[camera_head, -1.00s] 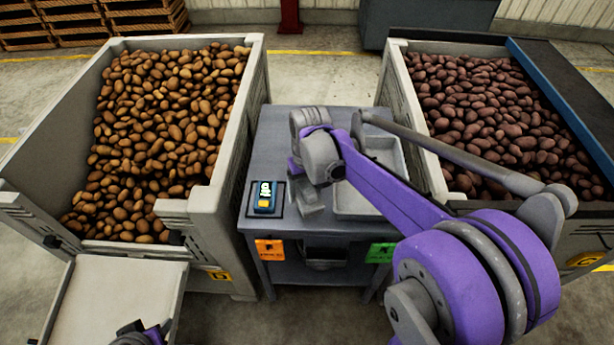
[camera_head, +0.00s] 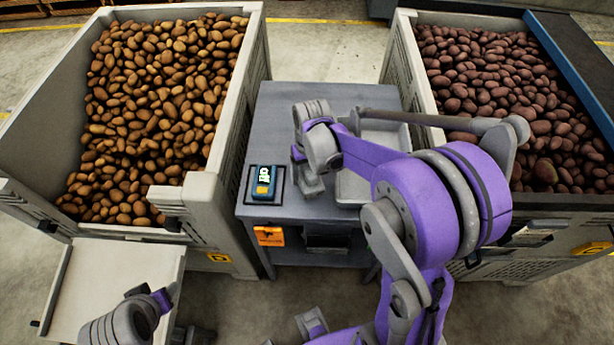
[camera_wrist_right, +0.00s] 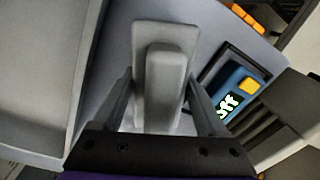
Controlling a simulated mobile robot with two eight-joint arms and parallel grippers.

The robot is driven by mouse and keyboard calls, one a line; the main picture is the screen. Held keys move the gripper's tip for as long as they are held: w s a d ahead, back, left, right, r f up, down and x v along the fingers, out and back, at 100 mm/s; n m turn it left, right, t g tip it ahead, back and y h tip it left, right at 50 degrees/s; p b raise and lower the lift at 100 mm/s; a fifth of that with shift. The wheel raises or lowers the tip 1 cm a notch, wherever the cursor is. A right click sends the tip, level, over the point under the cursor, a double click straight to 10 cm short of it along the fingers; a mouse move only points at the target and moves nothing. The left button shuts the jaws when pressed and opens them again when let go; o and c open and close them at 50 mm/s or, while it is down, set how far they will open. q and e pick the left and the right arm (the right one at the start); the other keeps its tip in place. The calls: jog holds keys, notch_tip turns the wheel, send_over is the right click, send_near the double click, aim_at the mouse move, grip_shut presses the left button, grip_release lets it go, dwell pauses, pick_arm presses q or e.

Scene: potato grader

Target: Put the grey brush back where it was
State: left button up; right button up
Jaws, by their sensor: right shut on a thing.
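The grey brush (camera_wrist_right: 165,80), a flat plate with a raised block-like grip, shows in the right wrist view between the fingers of my right gripper (camera_wrist_right: 162,100). The gripper is shut on the grip. In the head view my right gripper (camera_head: 311,187) is over the grey table (camera_head: 290,100), between the blue display unit and the shallow tray; the brush is hard to make out there. I cannot tell whether the brush touches the table. My left arm shows at the lower left of the head view; its gripper's fingers cannot be made out.
The blue-and-yellow display unit (camera_head: 263,182) sits left of the gripper, reading "off" in the wrist view. A grey tray (camera_head: 352,190) lies to its right. Potato bins (camera_head: 262,50) (camera_head: 405,60) flank the table. A pale flat panel (camera_head: 90,268) is at lower left.

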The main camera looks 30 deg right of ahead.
jog(key=shift+f, duration=0.9)
jog(key=shift+f, duration=0.2)
jog(key=o, duration=1.2)
jog(key=shift+o, duration=0.2)
